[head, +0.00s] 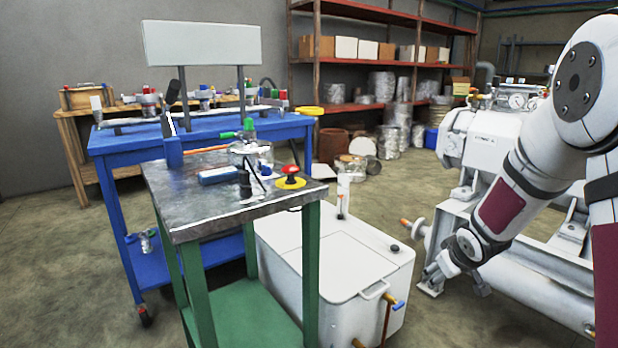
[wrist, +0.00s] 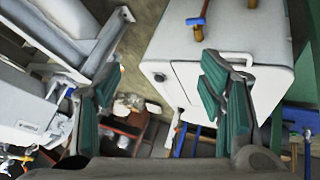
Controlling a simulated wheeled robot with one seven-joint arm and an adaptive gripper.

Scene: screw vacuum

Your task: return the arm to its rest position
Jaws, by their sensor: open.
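My white arm (head: 518,180) with dark red panels comes in from the right of the head view and bends down to the left. My gripper (head: 436,272) is at its lower end, small in this view, beside the right side of the white tank (head: 340,262) and in front of the grey pump machine. In the wrist view my gripper (wrist: 160,108) shows two green-padded fingers spread wide, with nothing between them. The white tank (wrist: 225,90) lies beyond the right finger. Whether the gripper touches anything cannot be told.
A steel-topped green cart (head: 215,195) with a red button and small fittings stands left of the tank. A blue bench (head: 110,140) is behind it. The pump machine (head: 490,140) stands close to my arm. Open floor (head: 60,260) lies at left.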

